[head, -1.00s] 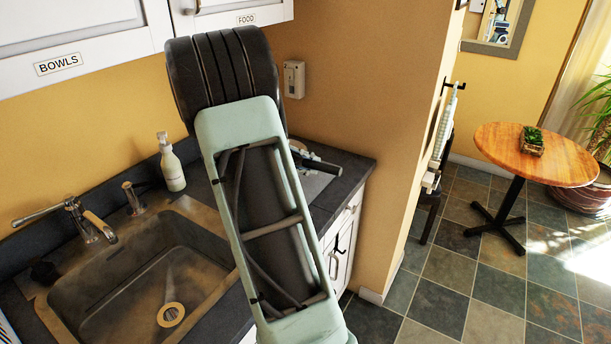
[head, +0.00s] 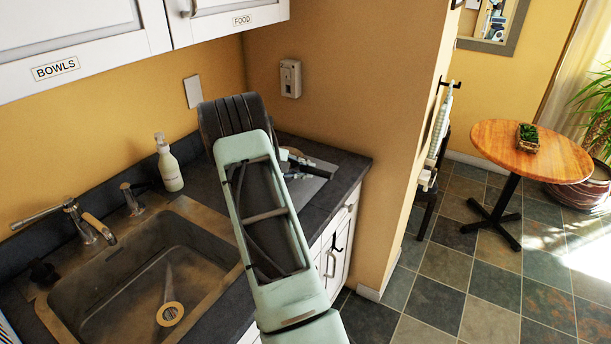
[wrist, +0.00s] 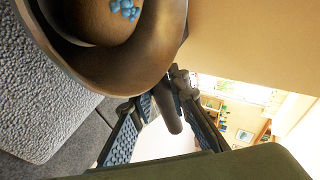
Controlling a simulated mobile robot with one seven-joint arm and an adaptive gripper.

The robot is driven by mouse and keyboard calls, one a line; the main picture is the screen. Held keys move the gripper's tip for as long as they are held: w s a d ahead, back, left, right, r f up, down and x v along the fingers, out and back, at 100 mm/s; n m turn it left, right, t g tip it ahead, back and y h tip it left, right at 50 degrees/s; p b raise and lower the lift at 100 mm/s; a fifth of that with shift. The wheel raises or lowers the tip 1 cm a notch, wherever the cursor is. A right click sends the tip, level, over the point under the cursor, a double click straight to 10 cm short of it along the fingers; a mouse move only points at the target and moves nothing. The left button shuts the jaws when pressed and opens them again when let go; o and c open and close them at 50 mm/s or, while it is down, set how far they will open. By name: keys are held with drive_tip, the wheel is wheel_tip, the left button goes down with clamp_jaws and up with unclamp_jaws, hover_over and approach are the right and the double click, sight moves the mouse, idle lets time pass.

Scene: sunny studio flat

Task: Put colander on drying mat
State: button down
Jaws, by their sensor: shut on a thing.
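The colander (wrist: 155,62) shows close up in the wrist view as a brown, rounded metal body with light blue spots inside. Its short dark handle (wrist: 170,112) lies between the fingers of my gripper (wrist: 158,98), which is shut on it. A grey, rough-textured pad, seemingly the drying mat (wrist: 45,100), lies beside and partly behind the colander. I cannot tell whether they touch. In the head view a grey mat (head: 312,182) lies on the counter right of my arm. My gripper (head: 300,164) shows small over it. My arm hides most of the colander there.
The sink (head: 150,270) with its faucet (head: 85,222) is left of my arm. A soap bottle (head: 168,163) stands behind it. The wall (head: 340,130) closes the counter's far right end. Cabinets (head: 90,40) hang above.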

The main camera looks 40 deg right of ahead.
wheel_tip(320, 180, down, 2)
drive_tip(key=shift+f, duration=0.1)
drive_tip(key=c, duration=2.3)
unclamp_jaws()
drive_tip(key=shift+f, duration=0.2)
drive_tip(key=o, duration=0.5)
drive_tip(key=shift+c, duration=0.2)
drive_tip(key=v, duration=1.2)
drive_tip(key=shift+r+b, duration=0.15)
drive_tip(key=shift+b, duration=0.3)
